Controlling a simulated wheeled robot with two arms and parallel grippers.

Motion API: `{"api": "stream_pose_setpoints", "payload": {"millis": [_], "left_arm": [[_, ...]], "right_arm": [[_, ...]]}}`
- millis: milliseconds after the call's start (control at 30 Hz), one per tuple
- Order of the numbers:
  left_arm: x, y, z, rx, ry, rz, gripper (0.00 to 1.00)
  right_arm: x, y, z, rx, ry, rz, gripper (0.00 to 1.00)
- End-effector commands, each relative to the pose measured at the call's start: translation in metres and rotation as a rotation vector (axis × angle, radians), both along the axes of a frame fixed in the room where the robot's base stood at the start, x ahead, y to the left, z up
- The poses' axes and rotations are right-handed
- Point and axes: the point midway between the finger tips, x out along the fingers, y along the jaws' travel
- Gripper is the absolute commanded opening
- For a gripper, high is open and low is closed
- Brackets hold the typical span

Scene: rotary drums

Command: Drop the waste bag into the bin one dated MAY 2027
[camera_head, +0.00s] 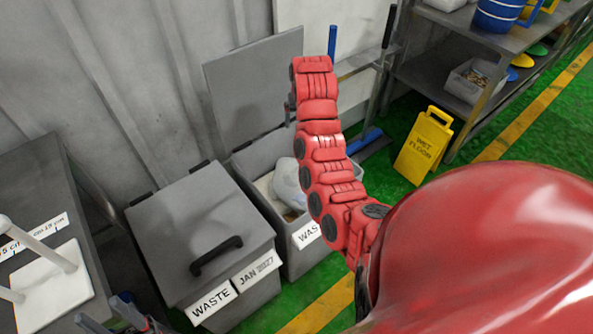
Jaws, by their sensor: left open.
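A pale, whitish bag (287,183) lies inside an open grey bin (253,161) whose lid is raised against the wall. That bin's front label starts "WAS"; the rest of it, including any date, is hidden behind my red arm. A closed grey bin (205,225) left of it is labelled "WASTE" and "JAN 2027". My left gripper (110,314) shows partly at the bottom edge, left of the closed bin, open, with nothing seen between its fingers. I make out no right gripper.
A grey surface (40,190) with a white stand (55,285) is at the left. A yellow wet floor sign (424,145) stands right of the bins, near shelves (450,70). A blue broom (365,140) leans behind. Green floor shows between.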

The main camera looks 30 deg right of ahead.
Motion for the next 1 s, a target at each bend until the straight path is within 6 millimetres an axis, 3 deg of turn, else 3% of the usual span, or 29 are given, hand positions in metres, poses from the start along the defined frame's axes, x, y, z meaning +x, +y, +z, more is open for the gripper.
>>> {"api": "stream_pose_setpoints", "payload": {"millis": [33,100,400,1000], "left_arm": [[0.0,0.0,0.019,0.0,0.0,0.0,0.5],[0.0,0.0,0.03,0.0,-0.002,0.0,0.5],[0.0,0.0,0.053,0.0,-0.001,0.0,0.5],[0.0,0.0,0.057,0.0,-0.001,0.0,0.5]], "right_arm": [[-0.003,0.001,0.024,0.001,-0.005,-0.001,0.92],[-0.008,0.004,0.04,0.004,-0.002,-0.002,0.92],[-0.019,0.009,0.072,0.002,0.0,0.0,0.92],[-0.022,0.01,0.08,0.0,0.0,0.0,0.92]]}}
